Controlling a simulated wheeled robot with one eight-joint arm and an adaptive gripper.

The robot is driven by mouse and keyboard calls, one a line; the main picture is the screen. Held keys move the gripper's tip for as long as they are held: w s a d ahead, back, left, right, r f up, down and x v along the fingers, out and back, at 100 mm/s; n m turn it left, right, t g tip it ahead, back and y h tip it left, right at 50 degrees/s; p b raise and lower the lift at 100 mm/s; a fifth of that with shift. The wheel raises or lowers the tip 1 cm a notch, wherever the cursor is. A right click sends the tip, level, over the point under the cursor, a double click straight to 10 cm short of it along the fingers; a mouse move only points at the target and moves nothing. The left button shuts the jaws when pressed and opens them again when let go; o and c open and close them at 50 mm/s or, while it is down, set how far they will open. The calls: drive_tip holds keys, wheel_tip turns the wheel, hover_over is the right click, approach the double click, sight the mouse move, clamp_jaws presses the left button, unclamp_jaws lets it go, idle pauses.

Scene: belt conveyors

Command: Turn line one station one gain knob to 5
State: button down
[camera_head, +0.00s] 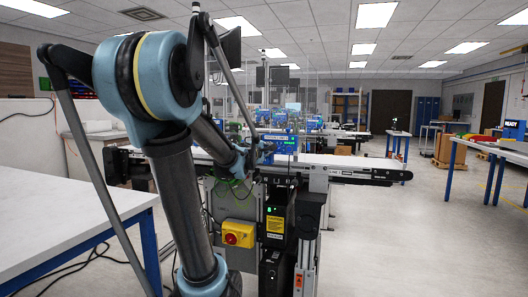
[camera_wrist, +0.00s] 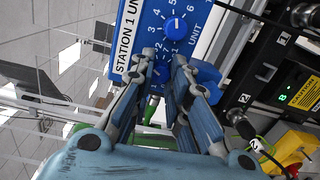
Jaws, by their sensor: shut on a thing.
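The blue station 1 unit (camera_wrist: 205,72) fills the upper middle of the wrist view, tilted, with a white "STATION 1 UNIT" label (camera_wrist: 126,38). A round blue knob (camera_wrist: 175,25) with a white pointer sits in a ring of numbers, just beyond my fingertips. My gripper (camera_wrist: 163,62) reaches to the panel with its two fingers a little apart, shut on a knob that the fingers mostly hide. Its pointer and setting cannot be read, and no gain label is legible. In the head view, the unit (camera_head: 284,143) stands above the belt, with my gripper (camera_head: 266,150) at its left side.
A conveyor (camera_head: 350,171) runs beneath the unit. Below it are a yellow switch box with a red knob (camera_head: 238,234) and a black drive with a green display (camera_head: 277,221). A white table (camera_head: 60,232) stands at left. The floor at right (camera_head: 400,245) is clear.

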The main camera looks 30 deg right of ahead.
drive_tip(key=shift+s, duration=0.1)
idle(0.3)
drive_tip(key=c, duration=1.5)
unclamp_jaws()
drive_tip(key=shift+v, duration=5.95)
drive_tip(key=shift+a+f, duration=0.1)
drive_tip(key=shift+f, duration=0.1)
drive_tip(key=s+a+f+m+g+y, duration=0.2)
drive_tip(key=s+a+f+m+y, duration=0.15)
drive_tip(key=a+f, duration=0.4)
drive_tip(key=s+a+f+m+g+y, duration=0.25)
drive_tip(key=a+f+m, duration=0.2)
drive_tip(key=f, duration=0.65)
drive_tip(key=s+a+f+g+y, duration=0.1)
drive_tip(key=s+a+f+y, duration=0.1)
drive_tip(key=a, duration=0.4)
drive_tip(key=s+a+f+g+y, duration=0.1)
drive_tip(key=s+a+f+y, duration=0.2)
drive_tip(key=a+f, duration=0.3)
drive_tip(key=s+a+f+g+y, duration=0.2)
drive_tip(key=s+a+f+y, duration=0.1)
drive_tip(key=a, duration=0.4)
drive_tip(key=shift+s+a+f, duration=0.2)
drive_tip(key=shift+s+f, duration=0.7)
drive_tip(key=shift+s, duration=0.15)
